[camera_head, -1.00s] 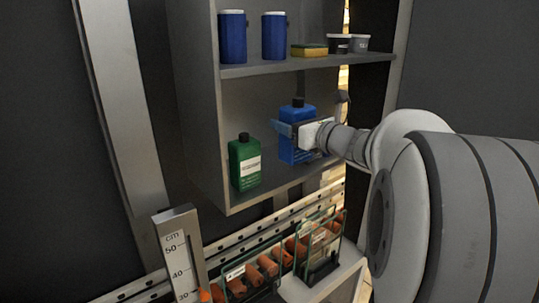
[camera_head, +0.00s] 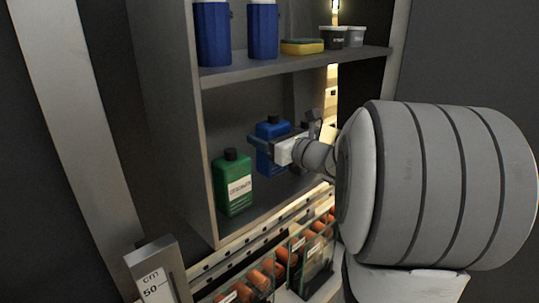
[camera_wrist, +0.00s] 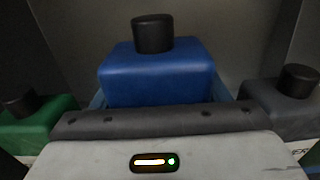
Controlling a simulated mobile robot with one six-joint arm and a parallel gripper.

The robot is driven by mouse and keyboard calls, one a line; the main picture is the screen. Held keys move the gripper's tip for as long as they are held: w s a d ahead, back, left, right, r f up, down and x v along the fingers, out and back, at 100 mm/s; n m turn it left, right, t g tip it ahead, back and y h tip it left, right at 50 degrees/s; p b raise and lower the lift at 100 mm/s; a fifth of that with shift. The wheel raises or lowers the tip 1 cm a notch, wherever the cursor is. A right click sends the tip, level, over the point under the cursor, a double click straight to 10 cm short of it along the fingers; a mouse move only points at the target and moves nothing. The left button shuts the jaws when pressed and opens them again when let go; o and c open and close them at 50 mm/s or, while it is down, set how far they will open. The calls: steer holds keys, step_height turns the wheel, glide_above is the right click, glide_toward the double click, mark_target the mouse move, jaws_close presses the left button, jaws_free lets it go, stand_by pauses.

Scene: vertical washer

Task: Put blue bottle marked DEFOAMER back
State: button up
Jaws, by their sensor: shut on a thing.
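The blue bottle (camera_head: 268,133) with a black cap is upright inside the lower compartment of the shelf unit, to the right of the green bottle. My gripper (camera_head: 272,148) is shut on it from the front right. In the wrist view the blue bottle (camera_wrist: 158,78) stands upright between my jaws, its cap near the top centre. Its label and its base are hidden, so I cannot tell whether it touches the shelf board.
A green bottle (camera_head: 233,184) stands left of it; it also shows in the wrist view (camera_wrist: 38,122). A grey bottle (camera_wrist: 290,103) is close on the right. The upper board (camera_head: 300,62) holds blue containers (camera_head: 213,35), a sponge (camera_head: 302,47) and small cups (camera_head: 333,38).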

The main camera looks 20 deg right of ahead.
steer(key=shift+a+f, duration=0.2)
steer(key=shift+f, duration=1.95)
steer(key=shift+f, duration=0.1)
steer(key=o, duration=1.5)
steer(key=shift+r+p, duration=0.2)
steer(key=shift+p, duration=0.15)
steer(key=b+v, duration=0.3)
steer(key=v, duration=0.9)
steer(key=shift+f+b, duration=0.1)
steer(key=shift+b, duration=0.25)
